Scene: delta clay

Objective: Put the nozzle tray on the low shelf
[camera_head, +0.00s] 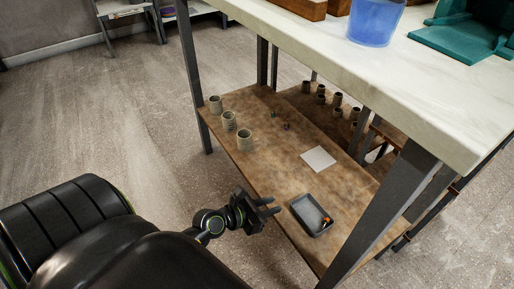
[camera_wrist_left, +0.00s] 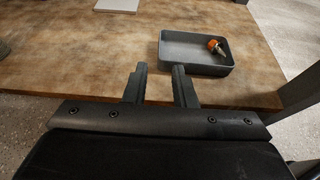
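The nozzle tray (camera_head: 301,208) is a small dark grey open box on the low shelf (camera_head: 262,160), near its front edge. An orange-tipped nozzle (camera_head: 326,220) lies in it. In the left wrist view the tray (camera_wrist_left: 188,63) sits flat on the brown board, with the nozzle (camera_wrist_left: 216,47) at its right end. My left gripper (camera_head: 277,205) is just left of the tray, apart from it. Its fingers (camera_wrist_left: 160,78) are parted with nothing between them, short of the tray's near wall. My right gripper is not in view.
A white card (camera_head: 318,159) lies farther back on the shelf, and several ribbed clay cups (camera_head: 229,121) stand at its far left. The pale worktop (camera_head: 440,85) overhangs the shelf, with a dark table leg (camera_head: 385,205) close right of the tray. A blue bucket (camera_head: 374,22) stands on top.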

